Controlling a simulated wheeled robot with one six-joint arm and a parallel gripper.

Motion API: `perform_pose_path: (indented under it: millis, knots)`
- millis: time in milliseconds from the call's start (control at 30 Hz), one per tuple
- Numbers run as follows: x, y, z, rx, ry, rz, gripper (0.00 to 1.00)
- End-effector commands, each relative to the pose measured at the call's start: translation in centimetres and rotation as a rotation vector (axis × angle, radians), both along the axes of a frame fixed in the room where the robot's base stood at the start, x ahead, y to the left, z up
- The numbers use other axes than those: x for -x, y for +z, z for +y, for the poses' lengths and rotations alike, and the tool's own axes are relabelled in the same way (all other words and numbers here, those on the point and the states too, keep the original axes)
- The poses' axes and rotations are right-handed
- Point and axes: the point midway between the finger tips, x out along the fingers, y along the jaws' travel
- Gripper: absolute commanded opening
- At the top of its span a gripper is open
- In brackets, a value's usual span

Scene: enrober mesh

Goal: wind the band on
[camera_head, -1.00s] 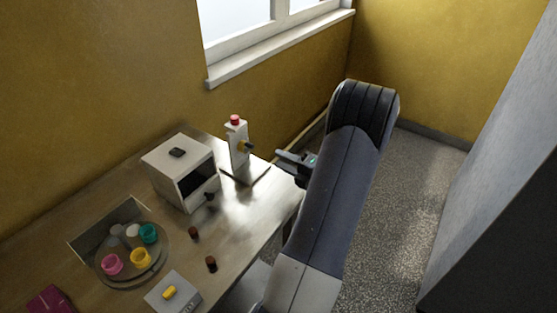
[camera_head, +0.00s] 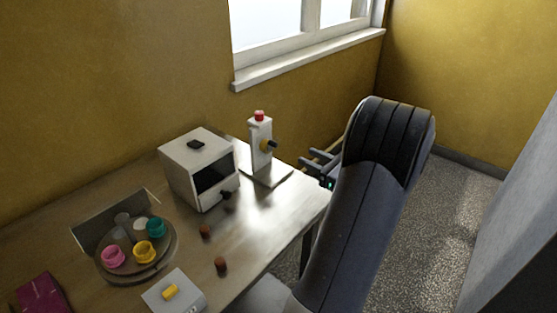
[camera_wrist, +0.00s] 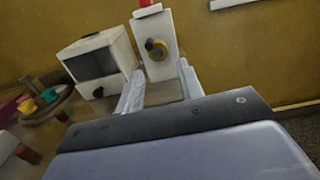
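A white post (camera_head: 260,147) with a red top (camera_head: 259,116) stands on a flat base near the table's far edge. A yellow and black knob (camera_head: 269,145) sticks out of its side and faces my gripper in the wrist view (camera_wrist: 156,49). Left of the post is a white box (camera_head: 183,166) with a dark window and a small black knob (camera_head: 225,195) low on its front. My gripper (camera_head: 305,157) is open and empty, right of the post and apart from it. In the wrist view both fingers (camera_wrist: 160,68) point toward the post. I cannot make out a band.
A round tray (camera_head: 163,262) holds pink, yellow and teal cups and clear ones. A grey box with a yellow knob (camera_head: 170,291), two small brown pieces (camera_head: 220,266) and a magenta item (camera_head: 42,293) are on the table (camera_head: 262,225). The wall and window sill (camera_head: 300,62) are behind.

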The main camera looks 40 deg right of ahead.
Motion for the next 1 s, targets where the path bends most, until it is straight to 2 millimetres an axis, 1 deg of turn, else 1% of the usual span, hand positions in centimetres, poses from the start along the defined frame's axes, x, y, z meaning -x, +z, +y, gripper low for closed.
perform_pose_path:
  millis: [33, 367, 700, 800, 900, 1000]
  knots:
    - [0.0, -0.8, 0.0, 0.118, 0.0, -0.011, 0.36]
    - [-0.1, -0.7, 0.1, 0.914, -0.002, -0.082, 0.36]
    - [0.1, -0.4, 1.0, 1.73, -0.005, -0.152, 0.36]
    - [0.2, -0.3, 1.3, 1.945, -0.006, -0.17, 0.36]
    - [0.2, -0.1, 1.6, 2.11, -0.006, -0.182, 0.36]
    - [0.3, 0.2, 1.8, 2.219, -0.008, -0.191, 0.36]
